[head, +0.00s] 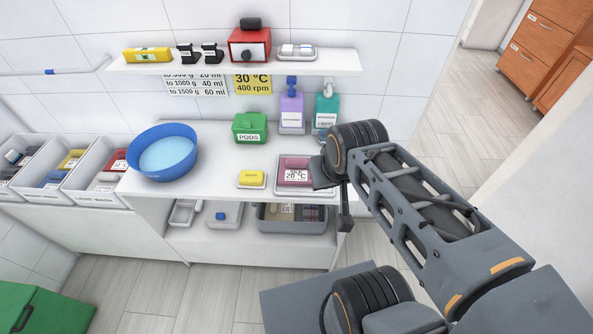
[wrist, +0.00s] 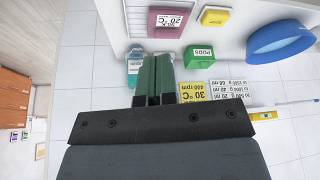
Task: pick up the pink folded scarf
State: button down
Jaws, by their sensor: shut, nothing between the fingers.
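The pink folded scarf (head: 291,163) lies flat in a shallow pale tray (head: 280,184) at the right end of the white counter. A white card reading 20 °C covers part of it. The scarf also shows at the top of the wrist view (wrist: 163,32). My gripper (wrist: 157,58) is shut and empty, with its dark green fingers side by side. It is apart from the scarf. In the head view my wrist is just right of the scarf and hides the counter's right end.
A green PODS box (head: 249,127), purple bottle (head: 291,113) and teal bottle (head: 326,116) stand behind. A blue basin (head: 163,152) is farther left. A shelf (head: 220,65) overhangs the counter (head: 215,178).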

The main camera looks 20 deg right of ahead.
aim_at(293, 172)
jog(key=u, duration=0.3)
jog(key=k, duration=0.4)
jog(key=u, duration=1.45)
jog(key=i, duration=1)
jog(key=z, duration=0.75)
jog(key=i, duration=0.45)
jog(key=z, duration=0.35)
